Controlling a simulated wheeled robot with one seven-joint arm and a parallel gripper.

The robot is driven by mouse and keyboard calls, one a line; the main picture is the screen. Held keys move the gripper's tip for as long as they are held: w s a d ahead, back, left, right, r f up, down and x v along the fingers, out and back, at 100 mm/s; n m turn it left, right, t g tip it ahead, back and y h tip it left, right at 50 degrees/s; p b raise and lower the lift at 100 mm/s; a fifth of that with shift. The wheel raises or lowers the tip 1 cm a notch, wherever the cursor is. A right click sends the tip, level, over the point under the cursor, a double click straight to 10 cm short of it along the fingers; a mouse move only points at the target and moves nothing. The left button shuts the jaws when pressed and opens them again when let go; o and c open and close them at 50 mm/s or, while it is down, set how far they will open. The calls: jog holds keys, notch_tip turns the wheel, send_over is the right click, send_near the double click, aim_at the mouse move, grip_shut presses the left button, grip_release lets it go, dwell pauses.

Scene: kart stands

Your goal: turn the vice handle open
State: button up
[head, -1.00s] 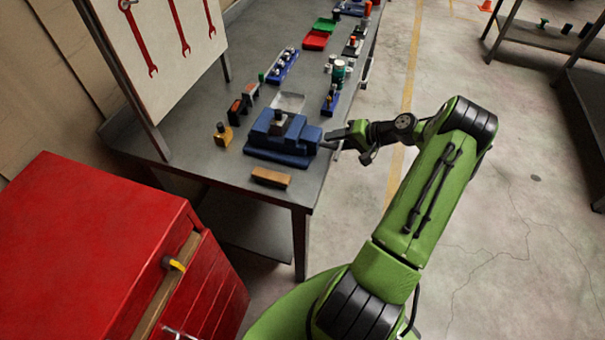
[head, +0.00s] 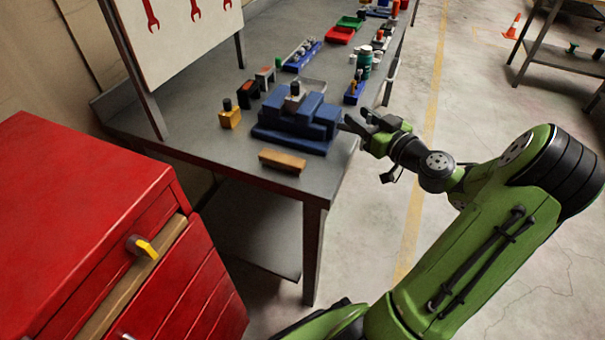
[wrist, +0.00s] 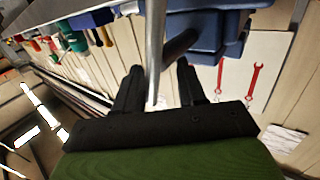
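The blue vice (head: 295,125) sits near the right edge of the grey workbench in the head view. Its blue body also shows at the top of the wrist view (wrist: 207,30), with a dark screw end pointing toward my gripper. A slim silver bar, which looks like the vice handle (wrist: 156,40), runs down from the top of the wrist view to between my fingers. My gripper (head: 362,121) is just right of the vice. In the wrist view its two dark fingers (wrist: 158,84) stand apart on either side of the bar, with gaps showing. The handle is hard to make out in the head view.
A wooden block (head: 282,161) lies in front of the vice, and a yellow block (head: 230,118) stands left of it. Bins and small parts line the bench behind. A red cabinet (head: 80,200) with an ajar drawer stands at left. Open floor lies right of the bench.

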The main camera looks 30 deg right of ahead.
jog(key=s+n+p, duration=0.1)
jog(key=s+p, duration=0.1)
jog(key=s, duration=1.4)
jog(key=w+a+r+n+g+y+p, duration=0.1)
jog(key=w+a+r+g+y+p, duration=0.2)
jog(key=a, duration=0.4)
jog(key=w+a+n+g+y+p, duration=0.2)
jog(key=w+a+g+p, duration=0.2)
jog(key=a, duration=0.2)
jog(key=s+a+r+g+h+p, duration=0.3)
jog(key=a+r+g+p, duration=0.3)
jog(key=a, duration=0.4)
jog(key=shift+s+r+m+p, duration=0.4)
jog(key=shift+r+p, duration=0.5)
jog(key=shift+p, duration=0.05)
jog(key=shift+o, duration=0.4)
jog(key=shift+f, duration=0.1)
